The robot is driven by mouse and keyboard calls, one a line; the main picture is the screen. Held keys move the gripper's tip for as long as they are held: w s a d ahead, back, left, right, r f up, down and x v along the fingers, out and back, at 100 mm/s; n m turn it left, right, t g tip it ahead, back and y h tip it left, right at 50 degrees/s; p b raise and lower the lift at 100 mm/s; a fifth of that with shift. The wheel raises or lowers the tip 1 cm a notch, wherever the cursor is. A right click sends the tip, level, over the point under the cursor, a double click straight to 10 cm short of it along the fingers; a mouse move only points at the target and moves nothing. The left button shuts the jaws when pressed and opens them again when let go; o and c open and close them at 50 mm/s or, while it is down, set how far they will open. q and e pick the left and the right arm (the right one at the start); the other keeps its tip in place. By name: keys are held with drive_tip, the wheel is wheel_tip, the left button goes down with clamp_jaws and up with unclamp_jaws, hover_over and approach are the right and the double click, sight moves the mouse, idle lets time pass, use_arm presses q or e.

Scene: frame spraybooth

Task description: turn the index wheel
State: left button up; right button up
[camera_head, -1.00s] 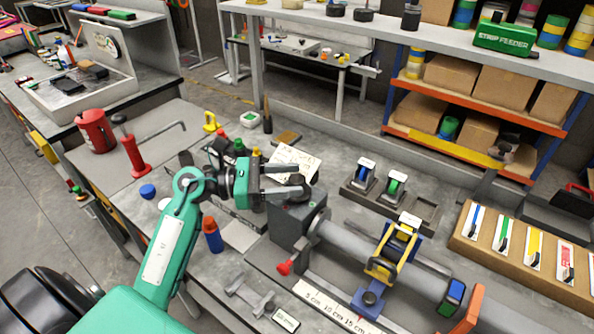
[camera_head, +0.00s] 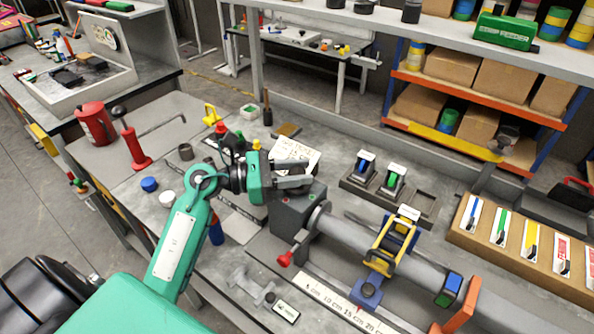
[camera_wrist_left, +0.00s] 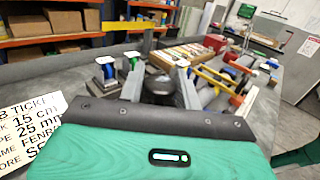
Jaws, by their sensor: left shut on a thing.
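The index wheel (camera_wrist_left: 161,88), a dark round knob, shows between the two grey fingers in the left wrist view. It sits on top of the grey headstock block (camera_head: 290,217) at the left end of a long grey tube (camera_head: 345,240). My left gripper (camera_head: 302,182) reaches in level from the left over this block. It is shut on the wheel, with one finger on each side. In the head view the fingers hide most of the wheel. My right gripper is in neither view now.
A job ticket card (camera_head: 298,154) stands behind the gripper. A yellow and blue carriage (camera_head: 392,243) sits on the tube, with a ruler strip (camera_head: 335,304) in front. A holder with two small rollers (camera_head: 394,179) is right of the block. A blue-topped bottle (camera_head: 216,233) is near my forearm.

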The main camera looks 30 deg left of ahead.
use_arm(q)
drive_tip(key=shift+n+t+y, duration=0.4)
drive_tip(key=shift+t, duration=0.1)
drive_tip(key=shift+r+n+t+y+p, duration=0.15)
drive_tip(key=shift+n+t+y+p, duration=0.65)
drive_tip(key=shift+t+y+p, duration=0.1)
drive_tip(key=shift+n+t+y+p, duration=0.7)
drive_tip(key=shift+n+y, duration=0.1)
drive_tip(key=shift+y, duration=0.2)
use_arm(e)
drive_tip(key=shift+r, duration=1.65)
use_arm(q)
drive_tip(key=o, duration=0.9)
drive_tip(key=shift+o, duration=0.2)
drive_tip(key=shift+f, duration=0.2)
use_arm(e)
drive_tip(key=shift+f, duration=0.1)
